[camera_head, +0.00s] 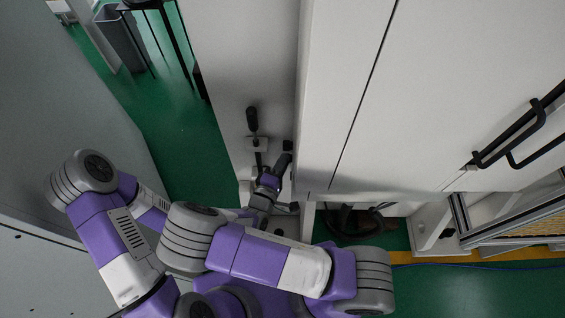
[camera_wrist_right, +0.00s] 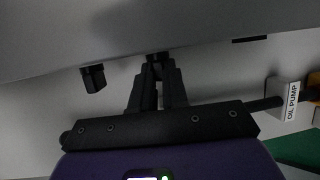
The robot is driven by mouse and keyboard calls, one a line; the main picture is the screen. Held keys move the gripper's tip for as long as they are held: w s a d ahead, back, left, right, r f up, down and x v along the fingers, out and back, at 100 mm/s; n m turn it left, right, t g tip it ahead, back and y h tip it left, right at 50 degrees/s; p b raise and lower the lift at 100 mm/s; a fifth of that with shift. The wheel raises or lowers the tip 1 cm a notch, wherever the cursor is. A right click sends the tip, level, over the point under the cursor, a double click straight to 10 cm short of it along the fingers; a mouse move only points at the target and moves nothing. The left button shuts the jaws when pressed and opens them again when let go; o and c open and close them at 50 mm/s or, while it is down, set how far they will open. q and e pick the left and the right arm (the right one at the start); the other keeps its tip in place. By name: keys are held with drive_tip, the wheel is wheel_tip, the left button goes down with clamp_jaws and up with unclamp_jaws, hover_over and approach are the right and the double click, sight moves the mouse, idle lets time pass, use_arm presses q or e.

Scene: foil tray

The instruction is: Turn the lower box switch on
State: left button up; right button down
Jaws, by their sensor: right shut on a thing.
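My right gripper (camera_head: 281,167) reaches up to the narrow side of a white cabinet, beside its corner. In the wrist view its black fingers (camera_wrist_right: 158,82) are shut on a small black switch knob (camera_wrist_right: 156,57), which is mostly hidden between the fingertips. I cannot tell from the picture whether the knob is turned on or off. A second black knob (camera_wrist_right: 93,78) stands apart to the left in the wrist view, untouched. A black knob also shows just above the gripper in the head view (camera_head: 288,146). My left gripper is not in view.
A white box labelled "OIL PUMP" (camera_wrist_right: 291,91) with a black bar is at the right in the wrist view. Cabinet door handles (camera_head: 520,132) are far right. Green floor (camera_head: 195,150) is open left.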

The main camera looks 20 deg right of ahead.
drive_tip(key=shift+f+m+t+h+b, duration=0.2)
drive_tip(key=shift+m+t+h+b, duration=0.3)
drive_tip(key=shift+b, duration=0.65)
drive_tip(key=c, duration=1.1)
unclamp_jaws()
drive_tip(key=shift+c, duration=0.2)
drive_tip(key=shift+s, duration=0.1)
drive_tip(key=v, duration=0.7)
drive_tip(key=shift+s+a, duration=0.15)
drive_tip(key=shift+s, duration=0.05)
